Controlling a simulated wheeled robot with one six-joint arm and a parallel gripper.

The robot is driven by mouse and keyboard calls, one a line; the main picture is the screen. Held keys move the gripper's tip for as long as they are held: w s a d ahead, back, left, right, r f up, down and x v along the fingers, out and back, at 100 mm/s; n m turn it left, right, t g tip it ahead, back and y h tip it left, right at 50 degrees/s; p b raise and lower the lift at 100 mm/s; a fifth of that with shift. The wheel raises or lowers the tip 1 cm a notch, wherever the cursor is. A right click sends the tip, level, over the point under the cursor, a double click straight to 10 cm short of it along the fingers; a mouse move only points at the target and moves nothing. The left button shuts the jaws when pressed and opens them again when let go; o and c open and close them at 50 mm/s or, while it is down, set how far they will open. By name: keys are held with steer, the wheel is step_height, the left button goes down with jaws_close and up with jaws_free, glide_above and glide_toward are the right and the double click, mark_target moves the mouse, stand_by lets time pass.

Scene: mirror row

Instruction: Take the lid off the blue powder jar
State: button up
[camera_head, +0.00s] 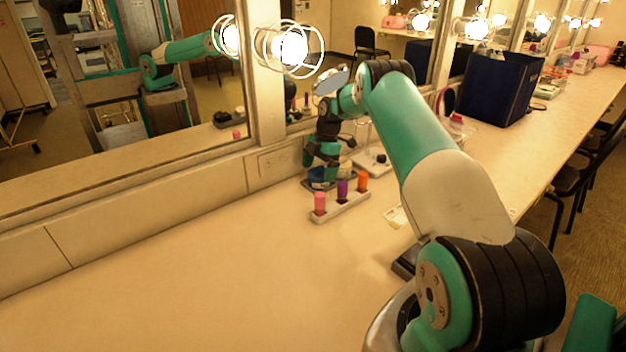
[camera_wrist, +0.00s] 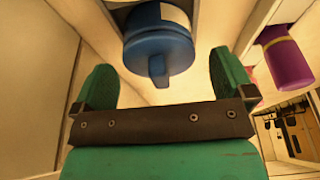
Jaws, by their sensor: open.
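The blue powder jar (camera_wrist: 175,14) shows in the wrist view at the top centre, with a pale label on its side. Its blue lid (camera_wrist: 140,52) is on it, and a small knob (camera_wrist: 158,68) on the lid points toward my gripper (camera_wrist: 160,75). My gripper is open, with one green finger on each side of the knob and nothing visibly held. In the head view my gripper (camera_head: 326,160) points down over the jar (camera_head: 317,178), which is mostly hidden behind it. Whether the fingers touch the lid is hard to tell.
A white rack (camera_head: 345,205) with pink, purple and orange tubes stands close in front of the jar; the purple tube (camera_wrist: 286,62) shows beside my gripper. The mirror (camera_head: 150,90) and a lit bulb (camera_head: 290,48) are close behind. The counter's left part (camera_head: 190,270) is clear.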

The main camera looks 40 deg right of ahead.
steer(key=shift+c, duration=0.2)
steer(key=shift+r, duration=0.1)
steer(key=c, duration=1)
steer(key=shift+o, duration=0.2)
